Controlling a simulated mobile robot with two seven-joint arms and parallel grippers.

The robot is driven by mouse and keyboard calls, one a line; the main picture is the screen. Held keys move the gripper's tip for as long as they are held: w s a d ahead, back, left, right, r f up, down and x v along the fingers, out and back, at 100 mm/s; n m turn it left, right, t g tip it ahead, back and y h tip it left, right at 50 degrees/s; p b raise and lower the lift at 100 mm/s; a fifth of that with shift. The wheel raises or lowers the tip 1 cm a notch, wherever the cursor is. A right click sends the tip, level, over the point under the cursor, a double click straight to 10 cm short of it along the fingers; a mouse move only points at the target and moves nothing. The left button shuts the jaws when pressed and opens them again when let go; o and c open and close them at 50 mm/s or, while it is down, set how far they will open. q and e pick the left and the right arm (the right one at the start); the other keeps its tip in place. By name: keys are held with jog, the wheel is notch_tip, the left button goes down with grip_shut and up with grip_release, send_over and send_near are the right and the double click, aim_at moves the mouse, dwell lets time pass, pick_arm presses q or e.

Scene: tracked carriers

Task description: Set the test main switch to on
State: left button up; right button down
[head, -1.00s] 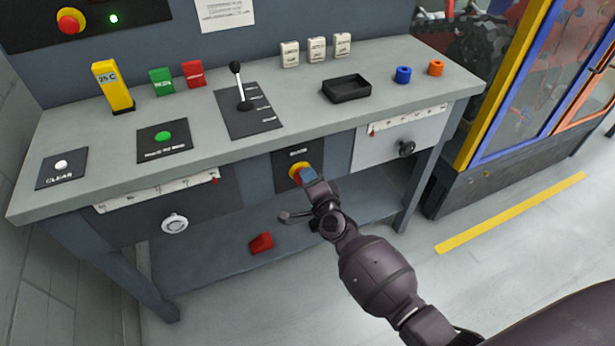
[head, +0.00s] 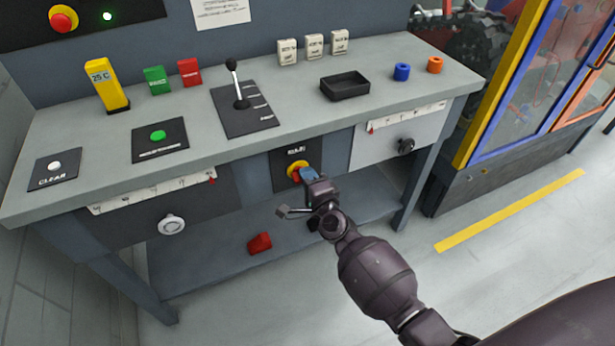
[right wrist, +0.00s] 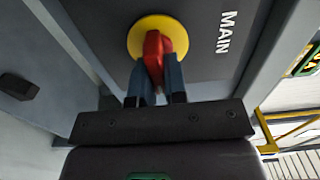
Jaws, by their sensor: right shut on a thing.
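The main switch is a red handle on a round yellow plate (head: 293,171), set in a dark panel under the bench top. In the right wrist view the red handle (right wrist: 153,50) stands out from the yellow plate (right wrist: 138,32), beside the word MAIN. My right gripper (head: 304,174) is at the switch. Its two blue-grey fingers (right wrist: 158,78) are shut on the red handle, one on each side. In the head view the gripper hides part of the handle. My left gripper is not in view.
The bench top (head: 300,118) carries a lever (head: 238,85), a black tray (head: 345,86) and a green button (head: 158,135). Below it are a white knob (head: 172,225) and a black knob (head: 405,145). A red object (head: 259,243) lies on the lower shelf. The floor at right is clear.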

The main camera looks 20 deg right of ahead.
jog(key=c, duration=1.3)
grip_release()
jog(key=shift+o, duration=0.7)
jog(key=s+p, duration=0.1)
jog(key=s, duration=1)
jog(key=shift+d, duration=0.15)
jog(key=shift+w, duration=0.1)
